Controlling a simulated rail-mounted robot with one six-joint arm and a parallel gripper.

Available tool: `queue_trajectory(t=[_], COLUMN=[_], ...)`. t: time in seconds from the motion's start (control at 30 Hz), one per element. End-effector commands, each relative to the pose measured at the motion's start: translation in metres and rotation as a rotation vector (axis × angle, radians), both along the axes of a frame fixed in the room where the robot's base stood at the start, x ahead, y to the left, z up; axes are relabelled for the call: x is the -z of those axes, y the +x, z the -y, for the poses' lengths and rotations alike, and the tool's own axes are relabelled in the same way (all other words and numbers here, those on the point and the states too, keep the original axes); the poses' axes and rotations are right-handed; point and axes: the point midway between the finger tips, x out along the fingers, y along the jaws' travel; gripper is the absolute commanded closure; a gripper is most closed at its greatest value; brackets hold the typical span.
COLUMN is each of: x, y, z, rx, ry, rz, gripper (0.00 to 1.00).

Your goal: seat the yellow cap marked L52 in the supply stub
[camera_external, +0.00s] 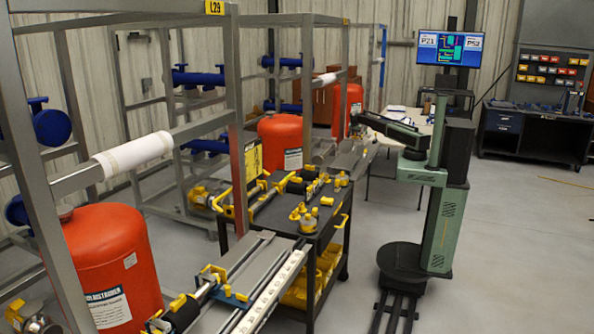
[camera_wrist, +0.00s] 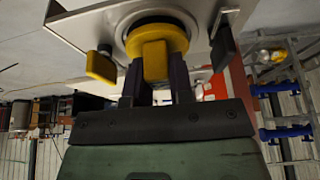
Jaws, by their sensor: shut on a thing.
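In the wrist view, my gripper (camera_wrist: 155,82) is shut on a yellow cap (camera_wrist: 154,62), with a dark finger on each side of its squared grip. The cap's round flange lies against or inside a dark-ringed round opening (camera_wrist: 121,33) in a pale metal plate (camera_wrist: 83,20). I take this opening to be the supply stub. How deep the cap sits cannot be told. No L52 marking is readable. In the external view, my arm reaches left from its column towards the frames, and the gripper and cap are too small and cluttered to make out.
A yellow tab (camera_wrist: 101,66) and a dark tab (camera_wrist: 222,47) flank the opening closely. In the external view, a dark cart (camera_external: 326,232) carries several yellow-ended parts. Metal frames with red tanks (camera_external: 280,142) stand behind it.

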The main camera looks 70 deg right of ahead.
Motion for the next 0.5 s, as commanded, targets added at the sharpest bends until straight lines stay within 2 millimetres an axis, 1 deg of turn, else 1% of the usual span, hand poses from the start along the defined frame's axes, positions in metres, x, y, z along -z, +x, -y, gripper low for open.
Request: queue_trajectory(t=[0.2, 0.4, 0.43, 0.5], x=[0.0066, 0.0057, 0.0057, 0.0057], y=[0.0000, 0.0000, 0.0000, 0.0000], z=[0.0000, 0.0000, 0.0000, 0.0000], rx=[0.000, 0.000, 0.000, 0.000], ry=[0.000, 0.000, 0.000, 0.000], rz=[0.000, 0.000, 0.000, 0.000], gripper=[1.00, 1.00, 0.74, 0.64])
